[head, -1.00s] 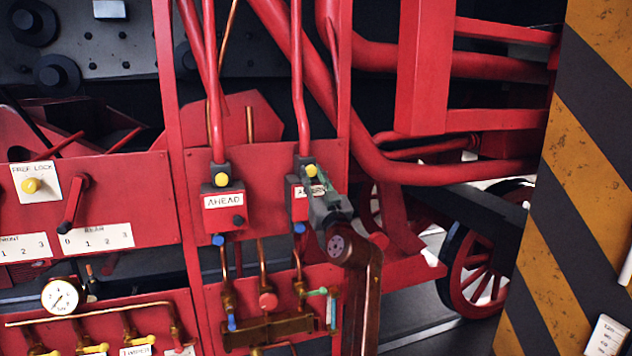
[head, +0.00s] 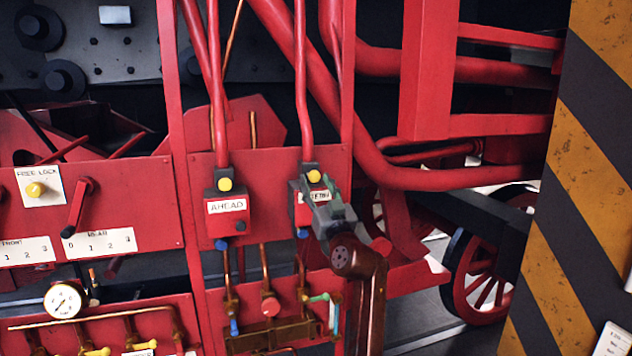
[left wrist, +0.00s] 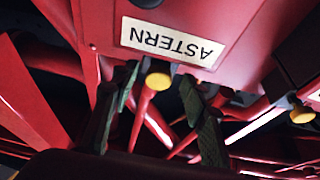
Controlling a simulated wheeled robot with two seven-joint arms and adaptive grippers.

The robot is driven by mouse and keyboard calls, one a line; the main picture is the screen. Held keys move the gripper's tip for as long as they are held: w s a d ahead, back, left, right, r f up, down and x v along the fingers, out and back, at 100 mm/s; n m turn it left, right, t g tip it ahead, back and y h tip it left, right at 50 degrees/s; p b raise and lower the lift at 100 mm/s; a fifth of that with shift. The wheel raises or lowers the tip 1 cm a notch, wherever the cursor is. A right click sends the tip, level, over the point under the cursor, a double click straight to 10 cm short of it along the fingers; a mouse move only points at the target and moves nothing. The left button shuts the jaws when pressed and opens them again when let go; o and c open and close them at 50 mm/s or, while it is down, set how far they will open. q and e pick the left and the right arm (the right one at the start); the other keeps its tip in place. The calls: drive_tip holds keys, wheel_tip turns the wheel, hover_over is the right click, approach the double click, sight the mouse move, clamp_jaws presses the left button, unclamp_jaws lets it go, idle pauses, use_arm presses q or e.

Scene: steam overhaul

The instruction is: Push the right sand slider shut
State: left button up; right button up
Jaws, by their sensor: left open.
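Two red boxes stand side by side on the red panel, each with a dark block and a yellow knob on top. The right box (head: 302,213) has a label partly hidden by my gripper in the head view; in the left wrist view its label (left wrist: 172,41) reads ASTERN, upside down. Its yellow knob (head: 314,177) also shows in the left wrist view (left wrist: 158,80). My left gripper (head: 311,190) is open in front of this box. In the left wrist view its fingers (left wrist: 162,102) lie on either side of the knob; contact is unclear. My right gripper is not in view.
The left box, labelled AHEAD (head: 227,206), sits close beside. Red pipes (head: 301,90) rise above both boxes, and copper pipes and valves (head: 270,306) lie below. A striped pillar (head: 585,180) stands at the right.

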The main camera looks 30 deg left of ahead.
use_arm(q)
drive_tip(key=v, duration=1.1)
drive_tip(key=shift+r, duration=0.1)
